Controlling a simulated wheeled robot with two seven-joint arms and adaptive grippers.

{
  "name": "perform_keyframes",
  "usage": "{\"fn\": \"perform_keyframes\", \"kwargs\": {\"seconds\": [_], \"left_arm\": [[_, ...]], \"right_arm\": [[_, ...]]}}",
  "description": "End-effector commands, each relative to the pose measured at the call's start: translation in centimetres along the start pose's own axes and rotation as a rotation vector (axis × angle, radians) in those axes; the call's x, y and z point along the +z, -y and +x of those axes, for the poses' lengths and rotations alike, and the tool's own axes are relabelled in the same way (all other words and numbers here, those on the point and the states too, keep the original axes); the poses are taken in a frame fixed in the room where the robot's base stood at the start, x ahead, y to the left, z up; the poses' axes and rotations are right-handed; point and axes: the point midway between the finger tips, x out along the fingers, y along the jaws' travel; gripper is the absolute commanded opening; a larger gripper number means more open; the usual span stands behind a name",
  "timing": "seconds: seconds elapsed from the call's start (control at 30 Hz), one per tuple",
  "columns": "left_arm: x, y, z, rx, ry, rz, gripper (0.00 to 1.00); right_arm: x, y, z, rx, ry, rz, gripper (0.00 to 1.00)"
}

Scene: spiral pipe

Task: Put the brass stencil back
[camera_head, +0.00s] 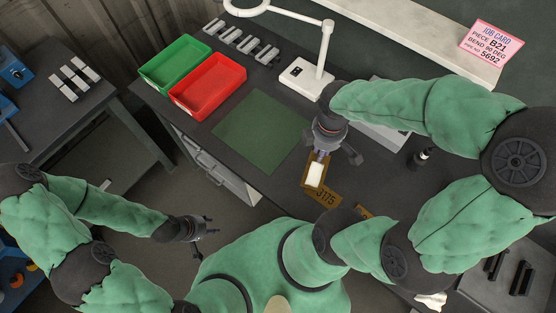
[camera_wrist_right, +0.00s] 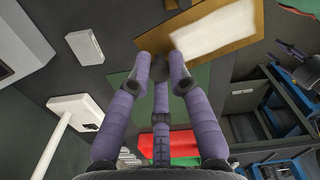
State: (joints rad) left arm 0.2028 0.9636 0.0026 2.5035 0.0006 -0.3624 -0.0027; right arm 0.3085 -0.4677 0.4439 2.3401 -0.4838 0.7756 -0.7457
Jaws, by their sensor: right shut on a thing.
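My right gripper (camera_head: 321,155) is over the front part of the dark bench, fingers pointing down. It is shut on a brass-coloured plate with a pale, bright face, the brass stencil (camera_head: 305,178). Another small brass piece (camera_head: 364,211) is partly hidden by my arm. My left gripper (camera_head: 214,227) is empty and open, away from the bench.
A green mat (camera_head: 262,132) lies clear on the bench. Red (camera_head: 208,86) and green (camera_head: 174,62) bins stand at the back left. A white lamp (camera_head: 306,78) stands behind the mat, grey parts (camera_head: 243,40) beside it. A pink job card (camera_head: 491,43) is at the back right.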

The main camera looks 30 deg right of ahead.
Motion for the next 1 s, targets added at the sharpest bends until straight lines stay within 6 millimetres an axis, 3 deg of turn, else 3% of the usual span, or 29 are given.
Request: {"fn": "perform_keyframes", "kwargs": {"seconds": [0.17, 0.5, 0.7, 1.0], "left_arm": [[0.0, 0.2, 0.6, 0.0, 0.0, 0.0, 0.4], [-0.1, 0.8, 2.2, 0.0, 0.0, 0.0, 0.4], [-0.1, 1.2, 3.3, 0.0, 0.0, 0.0, 0.4], [-0.2, 1.3, 3.8, 0.0, 0.0, 0.0, 0.4]], "right_arm": [[-1.8, -0.5, 1.2, -0.003, 0.002, -0.02, 0.0], [-8.6, -3.0, 4.5, -0.002, 0.002, -0.017, 0.0], [-10.9, -3.9, 7.8, -0.003, 0.003, -0.014, 0.0], [-12.3, -4.5, 9.4, 0.0, 0.001, -0.011, 0.0]]}}
